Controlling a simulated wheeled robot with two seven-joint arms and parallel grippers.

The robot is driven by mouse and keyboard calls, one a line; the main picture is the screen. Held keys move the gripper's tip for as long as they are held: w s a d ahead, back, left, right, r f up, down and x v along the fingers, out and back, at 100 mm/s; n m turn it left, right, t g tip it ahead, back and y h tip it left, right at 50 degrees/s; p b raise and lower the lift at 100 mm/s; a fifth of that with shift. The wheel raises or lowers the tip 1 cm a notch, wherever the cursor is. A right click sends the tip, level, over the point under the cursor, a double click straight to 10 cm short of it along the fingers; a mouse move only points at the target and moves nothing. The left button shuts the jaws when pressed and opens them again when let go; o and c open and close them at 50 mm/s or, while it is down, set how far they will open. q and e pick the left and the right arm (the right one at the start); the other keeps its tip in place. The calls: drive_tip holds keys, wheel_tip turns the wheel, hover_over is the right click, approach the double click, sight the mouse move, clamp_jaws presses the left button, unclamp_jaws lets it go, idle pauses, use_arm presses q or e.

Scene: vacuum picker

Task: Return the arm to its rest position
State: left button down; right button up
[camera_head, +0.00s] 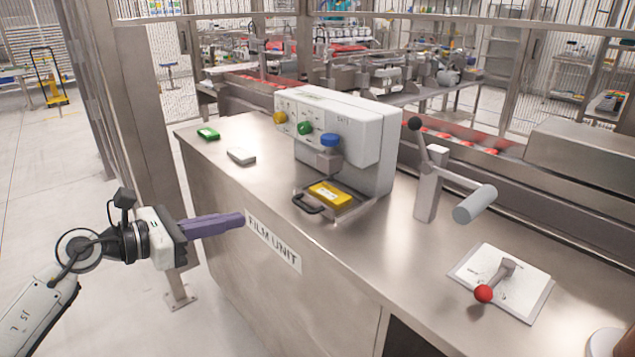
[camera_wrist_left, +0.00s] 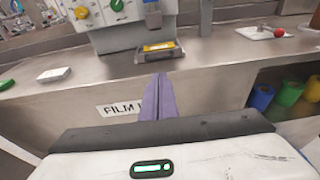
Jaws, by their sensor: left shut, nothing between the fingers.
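My left gripper (camera_head: 240,219) comes in from the left with its purple fingers shut and empty. It is in front of the steel counter, near the FILM UNIT label (camera_head: 273,242), and apart from the machine. In the left wrist view the closed fingers (camera_wrist_left: 161,78) point toward the counter front. The white machine (camera_head: 345,135) stands on the counter with yellow, green and blue knobs. A yellow block (camera_head: 329,194) sits in its pulled-out tray (camera_head: 352,210). My right gripper is not in view.
A green block (camera_head: 208,133) and a white block (camera_head: 241,156) lie on the counter (camera_head: 400,270). Blue, green and orange rolls (camera_wrist_left: 289,94) sit under the counter. A steel post (camera_head: 140,120) stands behind my arm.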

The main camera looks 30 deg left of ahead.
use_arm(q)
drive_tip(key=s+d+f+n+g+y, duration=0.1)
drive_tip(key=s+d+f+n+y, duration=0.3)
drive_tip(key=f+n, duration=0.6)
drive_tip(key=s+d+f+n+h, duration=0.1)
drive_tip(key=s+d+f+n, duration=0.1)
drive_tip(key=d+f+n, duration=0.65)
drive_tip(key=s+d+f+n+g+y, duration=0.1)
drive_tip(key=s+d+f+n+y, duration=0.15)
drive_tip(key=f+n, duration=1)
drive_tip(key=s+d+f+n+g+h, duration=0.2)
drive_tip(key=s+d+n, duration=0.5)
drive_tip(key=d, duration=0.4)
wheel_tip(320, 180, down, 2)
drive_tip(key=shift+s+f+g, duration=0.1)
drive_tip(key=shift+s+g, duration=0.75)
drive_tip(key=shift+g, duration=0.05)
drive_tip(key=shift+h, duration=0.25)
